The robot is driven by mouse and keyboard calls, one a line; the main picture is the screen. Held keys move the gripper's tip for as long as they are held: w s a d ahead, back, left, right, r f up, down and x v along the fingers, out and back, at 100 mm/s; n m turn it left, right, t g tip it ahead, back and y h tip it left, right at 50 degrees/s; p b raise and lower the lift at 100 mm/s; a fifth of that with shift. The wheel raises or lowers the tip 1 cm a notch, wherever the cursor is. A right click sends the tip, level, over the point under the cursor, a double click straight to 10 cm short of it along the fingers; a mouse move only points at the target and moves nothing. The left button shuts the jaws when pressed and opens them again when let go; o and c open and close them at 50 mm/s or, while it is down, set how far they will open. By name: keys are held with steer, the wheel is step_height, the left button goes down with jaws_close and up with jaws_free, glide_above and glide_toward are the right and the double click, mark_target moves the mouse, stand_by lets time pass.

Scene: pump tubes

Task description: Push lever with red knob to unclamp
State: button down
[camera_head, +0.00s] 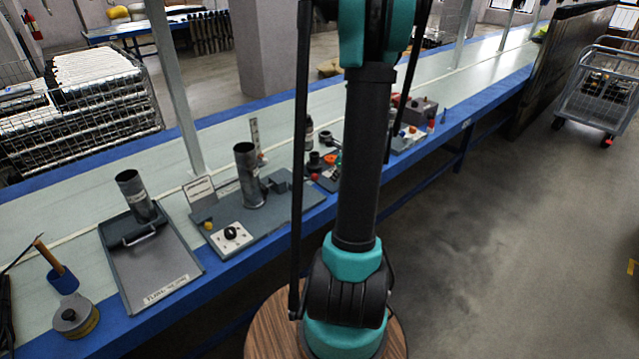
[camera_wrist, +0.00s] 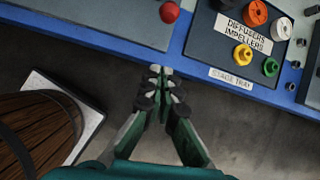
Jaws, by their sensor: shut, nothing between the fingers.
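The red knob (camera_wrist: 169,12) shows at the top of the wrist view, above the grey fixture plate (camera_wrist: 120,18) near its right end. Its lever is not clearly visible. In the head view a small red knob (camera_head: 314,177) shows just left of my arm, at the right end of the grey fixture. My gripper (camera_wrist: 155,82) is shut and empty. In the wrist view its tips appear over the floor, just outside the blue table edge, apart from the knob. In the head view my gripper is hidden.
A stage tray (camera_wrist: 232,75) with orange, yellow and green parts lies right of the knob. The blue-edged bench (camera_head: 255,262) also carries an upright grey tube (camera_head: 249,175) and a tray with another tube (camera_head: 135,198).

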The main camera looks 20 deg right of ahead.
mark_target(309, 179)
steer(key=shift+w+f, duration=0.1)
steer(key=x, duration=1)
steer(key=shift+w+a+r, duration=0.35)
steer(key=shift+w+r, duration=0.2)
steer(key=shift+r, duration=0.25)
steer(key=shift+w+a+r, duration=0.35)
steer(key=shift+w+r, duration=0.25)
steer(key=shift+r, duration=0.2)
